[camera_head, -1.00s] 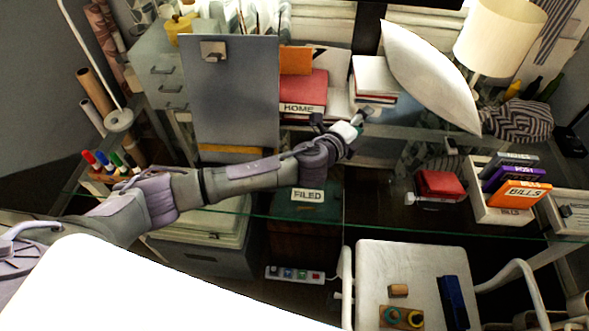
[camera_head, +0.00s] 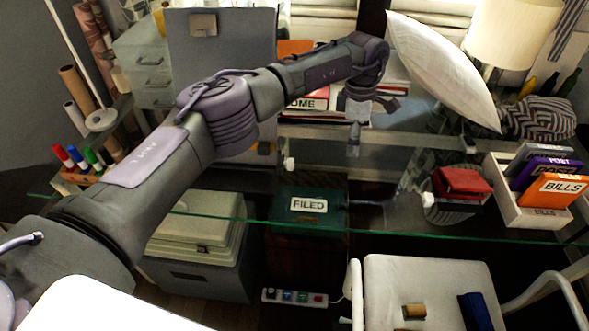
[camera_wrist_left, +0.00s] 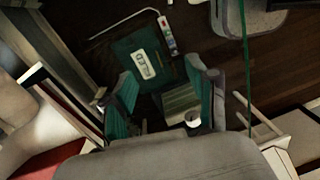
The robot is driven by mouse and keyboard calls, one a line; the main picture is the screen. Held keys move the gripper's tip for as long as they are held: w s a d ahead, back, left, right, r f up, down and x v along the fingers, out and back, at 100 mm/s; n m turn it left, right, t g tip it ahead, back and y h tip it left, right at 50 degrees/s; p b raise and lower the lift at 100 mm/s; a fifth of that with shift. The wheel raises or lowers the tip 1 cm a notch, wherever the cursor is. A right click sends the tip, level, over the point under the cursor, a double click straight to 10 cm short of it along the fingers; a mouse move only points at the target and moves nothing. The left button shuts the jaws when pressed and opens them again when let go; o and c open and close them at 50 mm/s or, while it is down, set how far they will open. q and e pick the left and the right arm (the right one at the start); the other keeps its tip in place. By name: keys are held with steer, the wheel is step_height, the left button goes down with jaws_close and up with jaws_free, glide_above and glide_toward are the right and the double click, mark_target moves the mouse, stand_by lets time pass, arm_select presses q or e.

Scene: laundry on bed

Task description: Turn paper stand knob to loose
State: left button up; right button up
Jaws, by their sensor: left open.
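The paper stand appears to be the tall grey board (camera_head: 222,60) with a clip (camera_head: 203,24) at its top, partly hidden behind my left arm. I cannot clearly make out its knob. A small white round piece (camera_head: 290,163) shows below the board's right side; I cannot tell if it is the knob. My left gripper (camera_head: 355,135) points down above the glass desk, right of the board. In the left wrist view its fingers (camera_wrist_left: 165,98) are spread, with nothing held. A small white cylinder (camera_wrist_left: 192,118) shows near the right finger. My right gripper is out of view.
A white cushion (camera_head: 445,70) leans right of the gripper. A red box (camera_head: 461,182) and a white bin (camera_head: 520,215) of labelled folders stand at the right. Coloured markers (camera_head: 75,158) stand at the left. A green FILED box (camera_head: 310,222) is below the glass.

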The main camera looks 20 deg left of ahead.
mark_target(289, 164)
arm_select(q)
steer(key=s+a+r+g+y+b, duration=0.1)
steer(key=a+r+g+y+b, duration=0.1)
steer(key=a+r+y, duration=0.5)
steer(key=s+a+f, duration=0.1)
steer(key=a+f, duration=0.1)
steer(key=f, duration=0.2)
steer(key=s+a+f+h, duration=0.1)
steer(key=a+f, duration=0.1)
steer(key=f, duration=0.3)
steer(key=s+a+f+h, duration=0.1)
steer(key=a+f, duration=0.1)
steer(key=f, duration=0.3)
steer(key=shift+s+a, duration=0.1)
steer(key=shift+a, duration=0.05)
steer(key=shift+c, duration=0.2)
jaws_close()
steer(key=shift+t, duration=0.3)
steer(key=shift+r+n, duration=0.1)
steer(key=shift+n, duration=0.2)
